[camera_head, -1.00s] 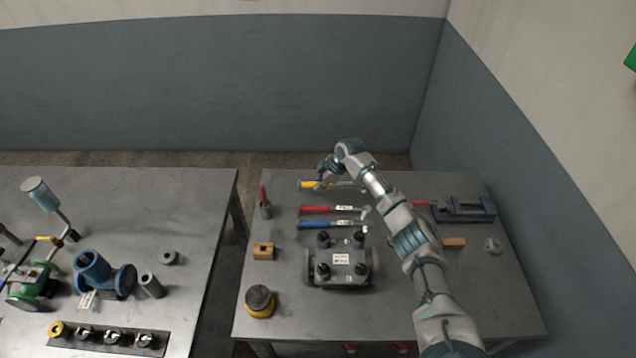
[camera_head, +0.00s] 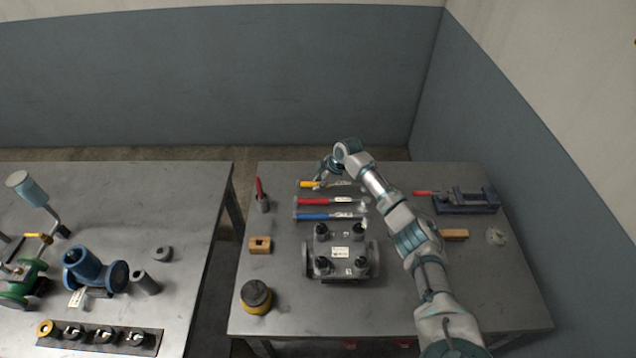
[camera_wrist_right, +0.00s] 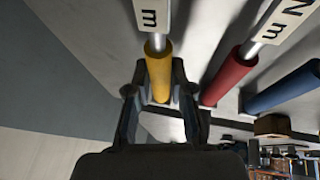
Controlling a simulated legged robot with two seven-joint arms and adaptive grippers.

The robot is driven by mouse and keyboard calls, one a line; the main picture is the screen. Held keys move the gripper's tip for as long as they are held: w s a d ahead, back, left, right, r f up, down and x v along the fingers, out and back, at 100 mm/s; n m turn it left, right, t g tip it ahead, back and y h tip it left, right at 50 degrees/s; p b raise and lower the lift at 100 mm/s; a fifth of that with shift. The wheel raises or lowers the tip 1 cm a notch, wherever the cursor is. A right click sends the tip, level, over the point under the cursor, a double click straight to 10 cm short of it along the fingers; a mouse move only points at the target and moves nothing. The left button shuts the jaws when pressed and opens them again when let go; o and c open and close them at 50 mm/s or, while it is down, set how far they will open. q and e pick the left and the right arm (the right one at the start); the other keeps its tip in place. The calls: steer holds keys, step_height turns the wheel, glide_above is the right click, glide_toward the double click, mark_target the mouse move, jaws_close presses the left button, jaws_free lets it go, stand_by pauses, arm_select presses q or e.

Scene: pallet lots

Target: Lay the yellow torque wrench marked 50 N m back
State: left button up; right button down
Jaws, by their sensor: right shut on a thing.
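The yellow torque wrench (camera_head: 304,184) lies at the back of the right-hand table, in line with the other wrenches. Its yellow handle (camera_wrist_right: 159,75) shows between the fingers in the wrist view, and its tag shows only an "m". My right gripper (camera_head: 319,183) is shut on the yellow handle. Whether the wrench touches the tabletop is not clear. The red wrench (camera_head: 315,202) and the blue wrench (camera_head: 315,217) lie in front of it, roughly parallel. My left gripper is not in view.
A bolted grey valve block (camera_head: 341,268) stands in front of the wrenches. A vise (camera_head: 466,202) stands at the right, near a wooden block (camera_head: 455,235). A second table (camera_head: 190,190) is at the left.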

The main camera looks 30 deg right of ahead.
steer(key=shift+a, duration=0.25)
steer(key=shift+d+f, duration=0.1)
steer(key=shift+f, duration=0.25)
steer(key=c, duration=1)
jaws_free()
steer(key=shift+d, duration=0.1)
steer(key=shift+o, duration=0.3)
